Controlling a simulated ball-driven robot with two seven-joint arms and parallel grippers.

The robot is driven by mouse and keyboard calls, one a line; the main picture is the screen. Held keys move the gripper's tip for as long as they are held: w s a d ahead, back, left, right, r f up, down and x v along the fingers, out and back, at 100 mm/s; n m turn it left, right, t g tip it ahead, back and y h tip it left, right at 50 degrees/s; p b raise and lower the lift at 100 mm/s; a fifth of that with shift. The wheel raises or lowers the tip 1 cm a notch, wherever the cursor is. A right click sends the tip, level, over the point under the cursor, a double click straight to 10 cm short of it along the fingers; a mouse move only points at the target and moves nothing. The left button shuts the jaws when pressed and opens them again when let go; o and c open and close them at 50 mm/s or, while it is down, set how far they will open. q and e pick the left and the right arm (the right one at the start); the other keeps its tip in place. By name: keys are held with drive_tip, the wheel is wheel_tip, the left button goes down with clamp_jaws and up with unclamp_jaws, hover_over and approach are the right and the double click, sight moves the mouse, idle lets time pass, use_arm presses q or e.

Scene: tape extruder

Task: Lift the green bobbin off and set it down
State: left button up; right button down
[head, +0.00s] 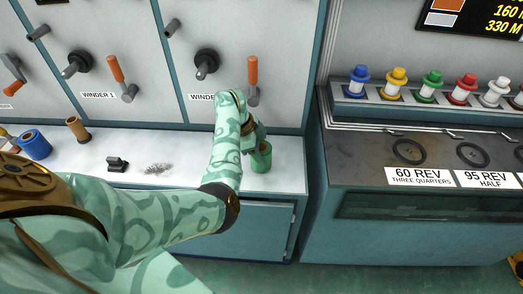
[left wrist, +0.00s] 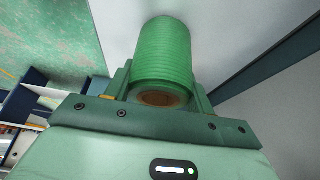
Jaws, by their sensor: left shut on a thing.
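The green bobbin (head: 262,160) is upright at the right end of the white counter, below my left gripper (head: 257,146). I cannot tell whether its base touches the counter. In the left wrist view, the ribbed green bobbin (left wrist: 166,52) sits between the fingers, with its brown core end facing the camera. My left gripper is shut on it; the fingers are partly hidden behind the bobbin and the palm. My right gripper is not in view.
On the white counter (head: 195,160) stand a blue bobbin (head: 35,145), a brown core (head: 77,128) and a small black block (head: 117,164). Winder panels with orange-handled levers (head: 253,76) rise behind. A rack of coloured bobbins (head: 432,82) is at right.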

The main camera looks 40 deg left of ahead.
use_arm(q)
drive_tip(key=o, duration=1.5)
drive_tip(key=shift+c, duration=0.2)
drive_tip(key=shift+r, duration=0.1)
drive_tip(key=p+v, duration=0.7)
drive_tip(key=v, duration=0.9)
drive_tip(key=shift+p, duration=0.3)
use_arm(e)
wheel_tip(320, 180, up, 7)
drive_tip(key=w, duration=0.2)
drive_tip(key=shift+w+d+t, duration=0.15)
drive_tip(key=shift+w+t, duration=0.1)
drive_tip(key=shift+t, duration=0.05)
use_arm(q)
drive_tip(key=shift+s, duration=0.1)
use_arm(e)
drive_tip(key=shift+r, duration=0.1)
